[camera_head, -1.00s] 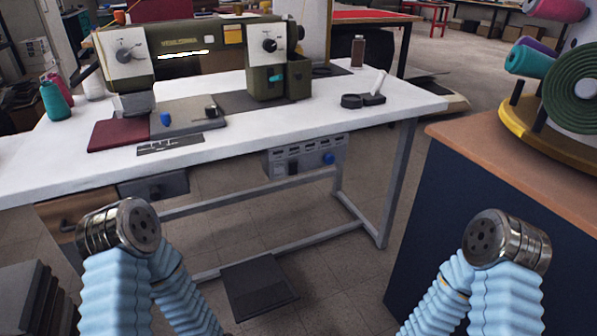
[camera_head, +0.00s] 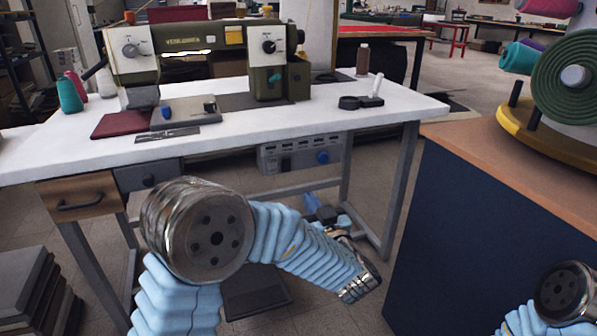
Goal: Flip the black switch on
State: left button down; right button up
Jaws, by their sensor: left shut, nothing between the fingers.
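Whether the switch is on or off is too small to tell. My left arm reaches in from the lower left and bends at the wrist. My right gripper is out of view; only part of my right arm shows at the lower right.
A green sewing machine (camera_head: 190,42) stands on the white table (camera_head: 225,124). A wooden drawer (camera_head: 80,198) and a table leg (camera_head: 402,190) flank the space below. A dark blue cabinet (camera_head: 480,220) stands at right. A black pedal (camera_head: 255,290) lies on the floor.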

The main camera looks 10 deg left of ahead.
aim_at(286, 160)
pick_arm(q)
jog(key=shift+w, duration=0.1)
jog(key=p+x, duration=0.1)
jog(key=x, duration=1.3)
jog(key=shift+f, duration=0.15)
jog(key=shift+r+p, duration=0.2)
jog(key=shift+p, duration=0.15)
jog(key=p, duration=0.1)
jog(key=r+g+p, duration=0.1)
jog(key=shift+w+a+h+p, duration=0.15)
jog(key=shift+a+h+p, duration=0.1)
jog(key=shift+h+p, duration=0.05)
jog(key=shift+f+b, duration=0.35)
jog(key=shift+b, duration=0.1)
